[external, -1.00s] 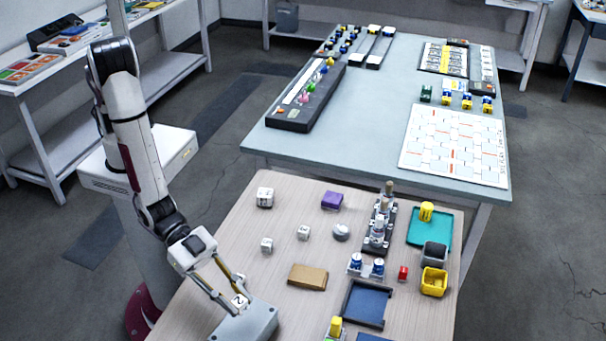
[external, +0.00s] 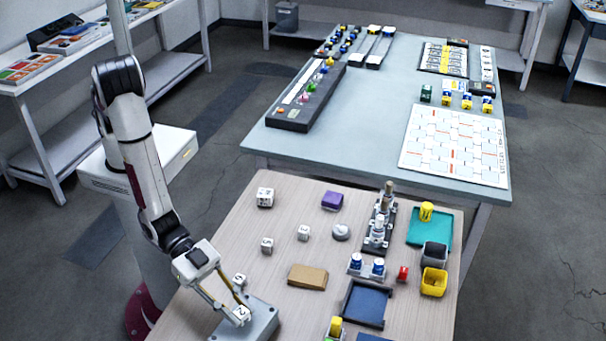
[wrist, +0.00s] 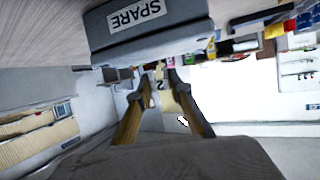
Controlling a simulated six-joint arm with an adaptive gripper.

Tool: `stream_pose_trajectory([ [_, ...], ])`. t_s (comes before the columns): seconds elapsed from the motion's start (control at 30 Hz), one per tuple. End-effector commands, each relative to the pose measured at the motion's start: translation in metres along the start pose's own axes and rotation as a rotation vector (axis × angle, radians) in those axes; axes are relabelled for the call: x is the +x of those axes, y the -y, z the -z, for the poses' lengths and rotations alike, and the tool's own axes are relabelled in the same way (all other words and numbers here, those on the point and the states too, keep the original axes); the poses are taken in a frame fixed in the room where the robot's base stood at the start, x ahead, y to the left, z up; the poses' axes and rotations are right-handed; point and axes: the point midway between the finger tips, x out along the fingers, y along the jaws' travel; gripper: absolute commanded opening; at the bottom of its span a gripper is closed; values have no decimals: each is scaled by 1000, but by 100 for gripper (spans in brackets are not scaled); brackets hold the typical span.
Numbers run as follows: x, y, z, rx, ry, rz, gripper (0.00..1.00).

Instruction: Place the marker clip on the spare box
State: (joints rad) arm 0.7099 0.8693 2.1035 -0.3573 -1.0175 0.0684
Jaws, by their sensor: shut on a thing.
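The spare box (external: 262,322) is a grey box at the front left of the wooden table. It fills the top of the wrist view (wrist: 105,32), with a white label reading SPARE. My gripper (external: 238,312) points down at the box's top, with its fingertips close to it. It is shut on a small white piece with a dark mark (external: 243,314), which seems to be the marker clip. Whether the piece touches the box top cannot be told. In the wrist view my gripper's fingers (wrist: 160,68) converge, and the held piece is hard to make out.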

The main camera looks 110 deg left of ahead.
Motion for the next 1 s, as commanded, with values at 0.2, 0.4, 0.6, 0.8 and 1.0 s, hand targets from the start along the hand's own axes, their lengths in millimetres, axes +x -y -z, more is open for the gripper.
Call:
stream_pose_trajectory([
  [0.2,5,0,-13,-1,1,0,8],
  [0.4,6,0,-14,-1,0,0,8],
  [0.6,6,0,-15,-1,0,0,8],
  [0.8,6,0,-16,-1,0,0,36],
  [1.0,6,0,-16,-1,0,0,36],
])
